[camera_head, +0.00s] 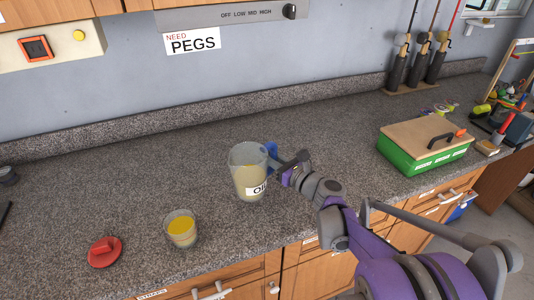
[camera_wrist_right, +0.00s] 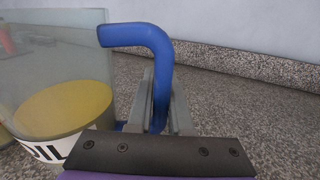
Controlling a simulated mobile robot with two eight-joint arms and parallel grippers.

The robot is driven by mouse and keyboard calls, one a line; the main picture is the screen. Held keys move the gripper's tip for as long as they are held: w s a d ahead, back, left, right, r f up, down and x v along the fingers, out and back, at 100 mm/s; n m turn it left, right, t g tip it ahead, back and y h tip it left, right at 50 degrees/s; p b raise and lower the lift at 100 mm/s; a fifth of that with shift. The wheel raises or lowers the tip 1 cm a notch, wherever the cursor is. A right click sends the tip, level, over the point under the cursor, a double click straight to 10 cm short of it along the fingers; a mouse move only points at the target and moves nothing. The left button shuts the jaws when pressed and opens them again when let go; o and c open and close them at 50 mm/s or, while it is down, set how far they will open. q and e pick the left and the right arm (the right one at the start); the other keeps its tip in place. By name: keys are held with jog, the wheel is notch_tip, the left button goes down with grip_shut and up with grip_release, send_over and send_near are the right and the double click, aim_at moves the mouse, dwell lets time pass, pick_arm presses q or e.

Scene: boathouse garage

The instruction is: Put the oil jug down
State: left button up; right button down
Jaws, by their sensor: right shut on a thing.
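The oil jug (camera_head: 248,174) is a clear jug with a white "OIL" label and a blue handle. It is upright at the middle of the counter in the head view; I cannot tell whether its base touches the counter. My right gripper (camera_head: 284,167) is shut on its handle, on the jug's right side. In the right wrist view the jug (camera_wrist_right: 62,80) fills the left side with yellowish oil in it, and the blue handle (camera_wrist_right: 150,42) runs down between the fingers (camera_wrist_right: 160,105). My left gripper is not in view.
A glass with yellow liquid (camera_head: 181,229) and a red lid-like object (camera_head: 104,251) stand front left of the jug. A green box with a wooden lid (camera_head: 425,148) sits at right. Fishing rods (camera_head: 420,62) stand behind it. The granite counter (camera_head: 330,125) is clear behind the jug.

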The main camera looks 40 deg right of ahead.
jog(key=shift+f+b, duration=1.95)
jog(key=shift+f, duration=0.55)
jog(key=shift+f+b, duration=0.55)
jog(key=shift+f, duration=0.2)
jog(key=shift+f, duration=0.3)
jog(key=c, duration=0.8)
grip_release()
jog(key=shift+o, duration=0.2)
jog(key=c, duration=0.4)
